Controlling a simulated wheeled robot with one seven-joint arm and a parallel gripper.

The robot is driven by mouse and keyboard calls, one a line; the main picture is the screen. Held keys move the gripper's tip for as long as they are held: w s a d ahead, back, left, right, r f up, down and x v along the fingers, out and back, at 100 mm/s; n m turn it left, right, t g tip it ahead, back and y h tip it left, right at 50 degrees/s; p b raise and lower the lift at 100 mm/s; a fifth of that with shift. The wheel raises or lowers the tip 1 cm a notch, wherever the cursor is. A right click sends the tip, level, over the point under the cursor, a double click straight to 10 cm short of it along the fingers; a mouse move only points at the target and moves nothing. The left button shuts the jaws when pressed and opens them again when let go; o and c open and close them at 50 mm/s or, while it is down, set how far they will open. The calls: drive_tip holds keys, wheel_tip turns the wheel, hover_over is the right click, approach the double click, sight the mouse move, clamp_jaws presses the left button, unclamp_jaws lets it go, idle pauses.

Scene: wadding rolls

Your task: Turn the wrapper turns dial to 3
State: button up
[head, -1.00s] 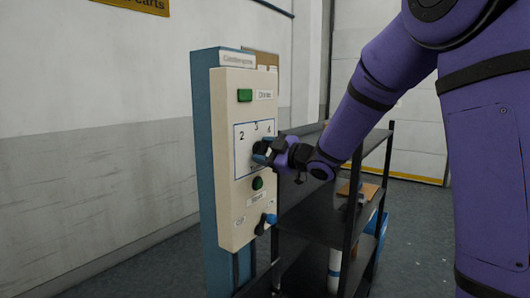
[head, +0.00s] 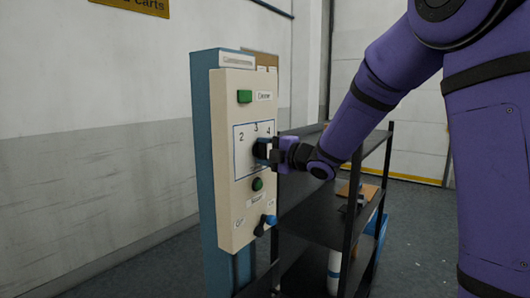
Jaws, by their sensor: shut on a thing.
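The control panel (head: 229,199) is a cream box on a blue-grey post. The wrapper turns dial (head: 260,149) is a dark knob on a white plate marked 2, 3 and 4, with 3 at the top middle. My gripper (head: 270,150) reaches in from the right and is shut on the dial. The jaws hide part of the knob, so I cannot tell which number its pointer faces.
A green button (head: 245,96) is above the dial plate and a round green button (head: 257,184) below it. A blue-tipped lever (head: 270,220) sticks out lower down. A dark shelf cart (head: 318,218) stands close on the right, under my arm.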

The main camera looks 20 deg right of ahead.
drive_tip(key=shift+n, duration=0.4)
drive_tip(key=o, duration=0.9)
drive_tip(key=shift+o, duration=0.2)
drive_tip(key=v, duration=1.1)
